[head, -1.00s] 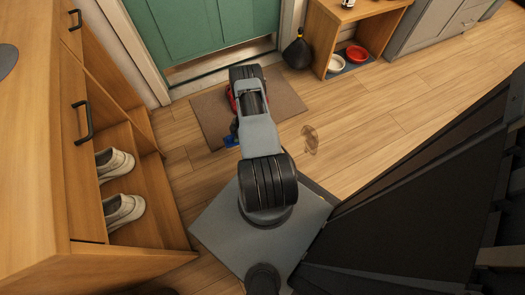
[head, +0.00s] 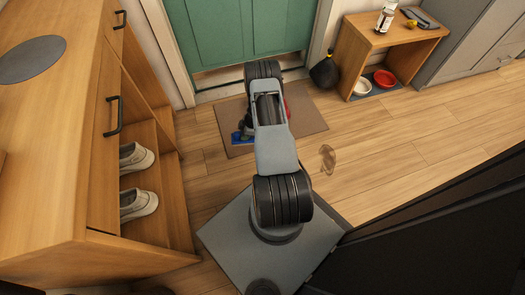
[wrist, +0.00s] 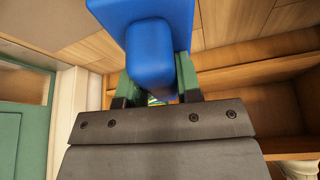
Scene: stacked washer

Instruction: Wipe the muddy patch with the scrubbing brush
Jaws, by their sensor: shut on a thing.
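The muddy patch (head: 328,158) is a small brown smear on the wooden floor, right of my arm in the head view. The scrubbing brush is blue and fills the upper middle of the wrist view (wrist: 150,45). My gripper (wrist: 158,80) is shut on the brush, with a green finger on either side of it. In the head view a blue bit of the brush (head: 238,137) shows left of my arm, above the doormat; my arm hides most of the gripper there. The brush is to the left of the patch and apart from it.
The brown doormat (head: 308,118) lies before the green door (head: 235,35). A wooden cabinet (head: 60,165) with shoes on its shelves stands at left. A small wooden bench (head: 405,38) with two bowls under it stands at back right. Floor around the patch is clear.

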